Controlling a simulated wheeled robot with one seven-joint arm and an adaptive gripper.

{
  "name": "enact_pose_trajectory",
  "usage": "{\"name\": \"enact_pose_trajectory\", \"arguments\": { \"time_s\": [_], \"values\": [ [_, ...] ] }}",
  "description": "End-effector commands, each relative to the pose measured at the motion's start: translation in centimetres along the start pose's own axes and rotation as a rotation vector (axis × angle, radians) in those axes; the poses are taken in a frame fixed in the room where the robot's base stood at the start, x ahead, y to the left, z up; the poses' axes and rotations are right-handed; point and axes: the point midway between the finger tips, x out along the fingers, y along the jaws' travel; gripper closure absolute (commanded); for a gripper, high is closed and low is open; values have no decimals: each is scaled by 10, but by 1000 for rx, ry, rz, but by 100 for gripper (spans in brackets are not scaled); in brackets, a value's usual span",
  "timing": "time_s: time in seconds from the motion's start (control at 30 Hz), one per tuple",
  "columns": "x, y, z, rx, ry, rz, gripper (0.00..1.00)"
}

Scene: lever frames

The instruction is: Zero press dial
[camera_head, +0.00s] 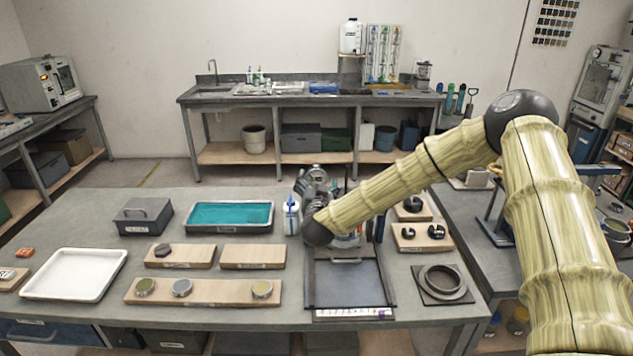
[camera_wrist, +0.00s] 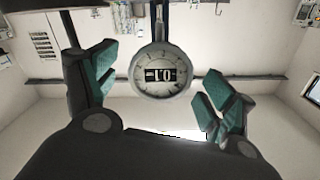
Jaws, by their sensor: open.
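The press dial (camera_wrist: 160,72) is a round grey gauge with a light face and a small dark readout in its middle. The readout appears upside down in the wrist view and seems to show 0.1 with a sign. My gripper (camera_wrist: 163,76) is open, with its green-padded fingers to the left and right of the dial. Neither finger visibly touches it. In the head view my arm blocks much of the press (camera_head: 347,283), whose dark base plate lies at the middle of the bench. My gripper is hard to make out there behind the arm.
On the bench (camera_head: 90,218) stand a white tray (camera_head: 75,274), a teal-lined tray (camera_head: 229,216), a grey toolbox (camera_head: 143,216) and wooden boards with small discs (camera_head: 203,292). A ring on a plate (camera_head: 443,281) lies to the right of the press. A white bottle (camera_head: 291,216) stands close to my arm.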

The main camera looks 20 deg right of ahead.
Motion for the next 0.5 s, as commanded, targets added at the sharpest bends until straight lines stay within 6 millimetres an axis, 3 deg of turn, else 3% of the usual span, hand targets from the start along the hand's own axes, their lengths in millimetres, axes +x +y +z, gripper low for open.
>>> {"name": "enact_pose_trajectory", "arguments": {
  "time_s": [0.3, 0.5],
  "values": [
    [-59, 0, 1, -1, -3, -1, 16],
    [-87, 0, 1, 0, -3, -1, 16]
  ]
}}
